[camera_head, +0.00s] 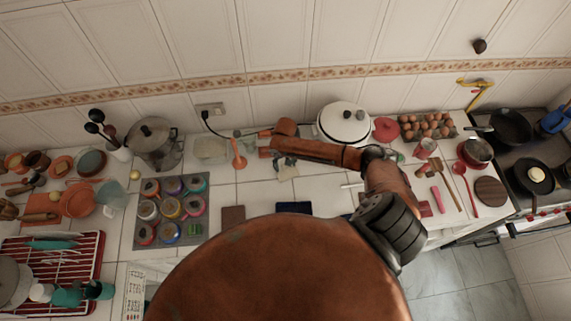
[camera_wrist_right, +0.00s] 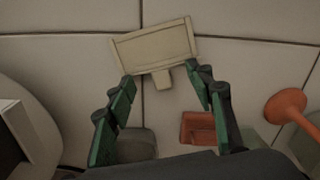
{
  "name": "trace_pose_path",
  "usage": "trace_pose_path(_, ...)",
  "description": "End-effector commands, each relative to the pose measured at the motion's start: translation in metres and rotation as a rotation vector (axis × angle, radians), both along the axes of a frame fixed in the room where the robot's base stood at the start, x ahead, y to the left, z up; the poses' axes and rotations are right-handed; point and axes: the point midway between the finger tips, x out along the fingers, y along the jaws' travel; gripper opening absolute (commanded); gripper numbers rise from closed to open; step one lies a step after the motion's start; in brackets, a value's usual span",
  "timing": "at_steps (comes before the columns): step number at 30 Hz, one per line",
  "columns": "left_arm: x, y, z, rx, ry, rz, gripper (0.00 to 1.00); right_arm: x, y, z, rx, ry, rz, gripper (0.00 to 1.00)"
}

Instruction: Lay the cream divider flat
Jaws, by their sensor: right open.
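The cream divider (camera_wrist_right: 155,46) is a pale rectangular panel with a short tab on its near edge. It is at the top middle of the right wrist view, slightly tilted in the picture. In the head view it is a small pale piece (camera_head: 287,172) on the white counter, just below my right forearm. My right gripper (camera_wrist_right: 160,75) is open, its green fingers on either side of the divider's tab, with gaps visible. I cannot tell whether the fingertips are at the tab's height. My left gripper is not in view.
A tray of colored cups (camera_head: 197,237) is farther left. A red-brown block (camera_wrist_right: 197,128) lies near the fingers.

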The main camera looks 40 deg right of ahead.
Motion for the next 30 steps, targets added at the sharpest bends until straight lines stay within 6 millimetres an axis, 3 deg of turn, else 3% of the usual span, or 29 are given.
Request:
trace_pose_path(7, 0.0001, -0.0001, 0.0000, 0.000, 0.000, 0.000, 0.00, 0.0001, 0.0001, 0.0001, 0.000, 0.000, 0.000, 0.49)
trace_pose_path(16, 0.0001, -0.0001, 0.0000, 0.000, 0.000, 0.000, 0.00, 0.0001, 0.0000, 0.0001, 0.000, 0.000, 0.000, 0.69)
trace_pose_path(30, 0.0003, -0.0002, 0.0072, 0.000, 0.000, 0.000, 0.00, 0.0026, -0.0003, 0.0082, 0.000, 0.000, 0.000, 0.69)
